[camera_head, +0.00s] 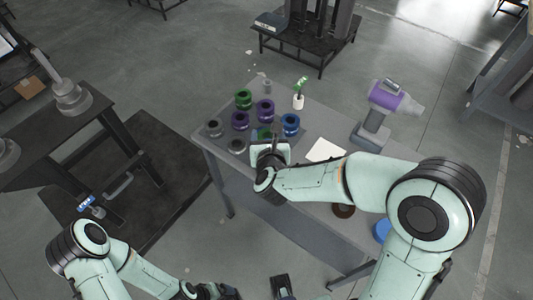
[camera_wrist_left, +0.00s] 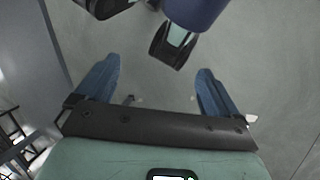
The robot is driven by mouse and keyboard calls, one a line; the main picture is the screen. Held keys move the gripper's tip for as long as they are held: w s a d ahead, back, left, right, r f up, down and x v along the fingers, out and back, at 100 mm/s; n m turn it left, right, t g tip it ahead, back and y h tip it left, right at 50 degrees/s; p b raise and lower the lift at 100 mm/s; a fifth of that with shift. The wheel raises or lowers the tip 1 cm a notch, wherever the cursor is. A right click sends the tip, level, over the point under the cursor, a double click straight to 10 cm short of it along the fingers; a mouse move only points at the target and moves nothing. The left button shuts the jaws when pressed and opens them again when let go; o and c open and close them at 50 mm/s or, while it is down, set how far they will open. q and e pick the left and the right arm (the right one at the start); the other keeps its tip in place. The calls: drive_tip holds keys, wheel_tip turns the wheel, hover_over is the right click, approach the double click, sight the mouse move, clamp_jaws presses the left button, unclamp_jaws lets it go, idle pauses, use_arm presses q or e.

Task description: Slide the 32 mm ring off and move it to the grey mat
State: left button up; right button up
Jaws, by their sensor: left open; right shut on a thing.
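Several spool-shaped rings stand on the grey table: a green one (camera_head: 243,99), purple ones (camera_head: 265,111) (camera_head: 240,121), a blue one (camera_head: 290,125) and grey ones (camera_head: 214,128) (camera_head: 237,146). I cannot read which is 32 mm. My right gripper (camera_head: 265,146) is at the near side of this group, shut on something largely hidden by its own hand. A green ring (camera_head: 262,133) shows just beyond its fingers and seems to be the thing held. My left gripper (camera_wrist_left: 158,88) is open and empty, away from the table. I cannot pick out a grey mat for certain.
A white sheet (camera_head: 325,150) lies right of my right gripper. A purple-and-grey device (camera_head: 380,110) and a small potted plant (camera_head: 299,94) stand farther back. A brown ring (camera_head: 343,211) and a blue round thing (camera_head: 382,230) lie near my right arm. A dark bench (camera_head: 75,135) stands left.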

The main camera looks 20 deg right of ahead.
drive_tip(key=b, duration=0.1)
drive_tip(key=w+a+f+b, duration=0.1)
drive_tip(key=b, duration=0.1)
drive_tip(key=shift+a+f+y+b, duration=0.2)
drive_tip(key=shift+a+y+b, duration=0.1)
drive_tip(key=shift+s+a+r+t+b, duration=0.1)
drive_tip(key=shift+s+t+b, duration=0.15)
drive_tip(key=shift+t+b, duration=0.05)
drive_tip(key=shift+f+b, duration=1.1)
drive_tip(key=shift+f, duration=0.8)
wheel_tip(320, 180, down, 4)
drive_tip(key=b, duration=0.3)
drive_tip(key=shift+w+r, duration=0.1)
drive_tip(key=shift+r, duration=0.15)
use_arm(q)
drive_tip(key=w+a+f+t+b, duration=0.1)
drive_tip(key=w+f, duration=0.1)
drive_tip(key=f, duration=0.4)
drive_tip(key=w+a+f+t+b, duration=0.1)
drive_tip(key=w+f, duration=0.2)
drive_tip(key=f, duration=0.3)
drive_tip(key=shift+w+f+y, duration=0.3)
drive_tip(key=shift+w+f, duration=0.05)
drive_tip(key=shift+f, duration=0.05)
use_arm(e)
drive_tip(key=shift+f, duration=0.75)
drive_tip(key=o, duration=1.3)
drive_tip(key=shift+c, duration=0.2)
